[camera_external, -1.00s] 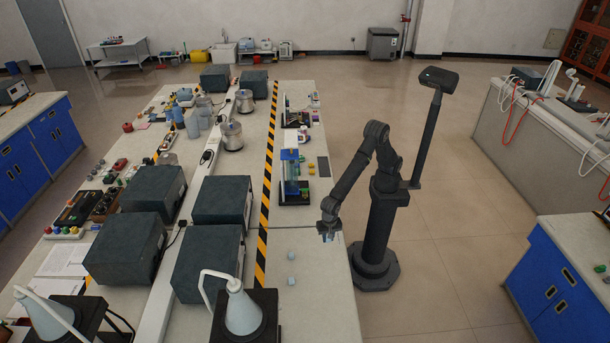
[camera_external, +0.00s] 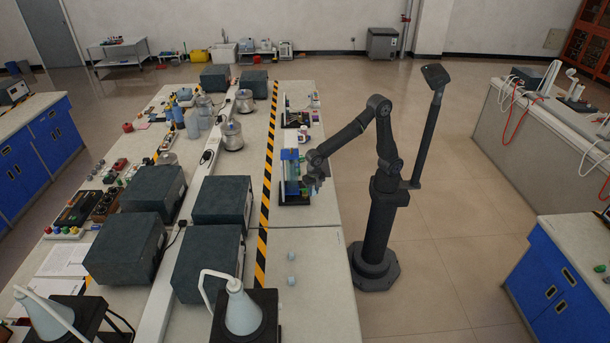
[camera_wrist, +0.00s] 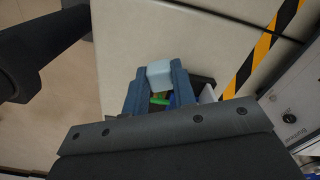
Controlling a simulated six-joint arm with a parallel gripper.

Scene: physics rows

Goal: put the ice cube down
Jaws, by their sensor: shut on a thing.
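My gripper (camera_external: 315,182) is over the table's right side, beside the rack-like apparatus. In the wrist view, my gripper (camera_wrist: 155,85) is shut on a pale blue ice cube (camera_wrist: 159,73), held between the blue fingertips. The held cube cannot be made out in the external view. Two other pale cubes, a far one (camera_external: 291,256) and a near one (camera_external: 291,281), lie on the bare table (camera_external: 325,265) nearer the camera.
An apparatus with a blue top and black base (camera_external: 290,172) stands just left of my gripper. Dark boxes (camera_external: 220,201) and a black-and-yellow strip (camera_external: 267,170) lie farther left. The table's near right part is clear around the two cubes.

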